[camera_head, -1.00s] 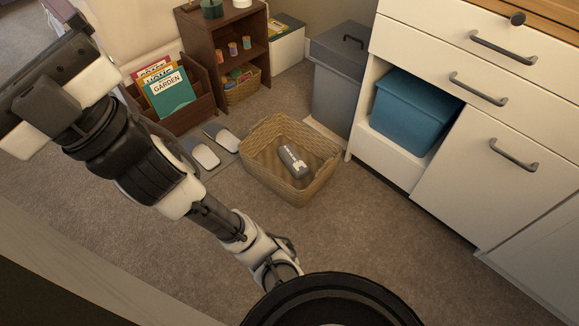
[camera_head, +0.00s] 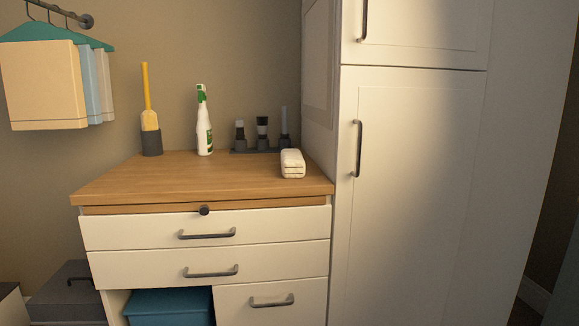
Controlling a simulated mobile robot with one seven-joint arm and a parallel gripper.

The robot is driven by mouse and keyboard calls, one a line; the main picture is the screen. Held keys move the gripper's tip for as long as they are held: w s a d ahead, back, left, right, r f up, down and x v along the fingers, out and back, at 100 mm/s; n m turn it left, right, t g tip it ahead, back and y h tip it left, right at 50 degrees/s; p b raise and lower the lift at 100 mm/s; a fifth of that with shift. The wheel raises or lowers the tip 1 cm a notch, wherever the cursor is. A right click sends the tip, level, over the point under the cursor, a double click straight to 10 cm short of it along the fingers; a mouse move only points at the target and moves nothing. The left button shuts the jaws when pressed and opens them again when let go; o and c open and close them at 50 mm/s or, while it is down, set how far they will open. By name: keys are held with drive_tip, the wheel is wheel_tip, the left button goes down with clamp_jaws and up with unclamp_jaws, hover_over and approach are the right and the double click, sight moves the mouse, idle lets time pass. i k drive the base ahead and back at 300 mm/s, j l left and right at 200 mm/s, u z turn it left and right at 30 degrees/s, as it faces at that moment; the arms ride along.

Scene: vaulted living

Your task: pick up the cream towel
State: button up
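A cream towel (camera_head: 292,163), folded or rolled into a small bundle, lies on the wooden top of the white cabinet (camera_head: 160,187). It is near the right end of the top, close to the front edge and beside the tall cupboard. My gripper and arm are not in view now, so I cannot see what the gripper holds or how far it is from the towel.
Behind the towel, a dark tray of small bottles (camera_head: 262,139) stands by the wall. A spray bottle (camera_head: 204,125) and a yellow brush in a dark holder (camera_head: 151,143) stand further left. The tall white cupboard (camera_head: 425,190) closes the right side. The front left of the top is clear.

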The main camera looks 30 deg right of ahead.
sight(292, 162)
drive_tip(key=z, duration=0.8)
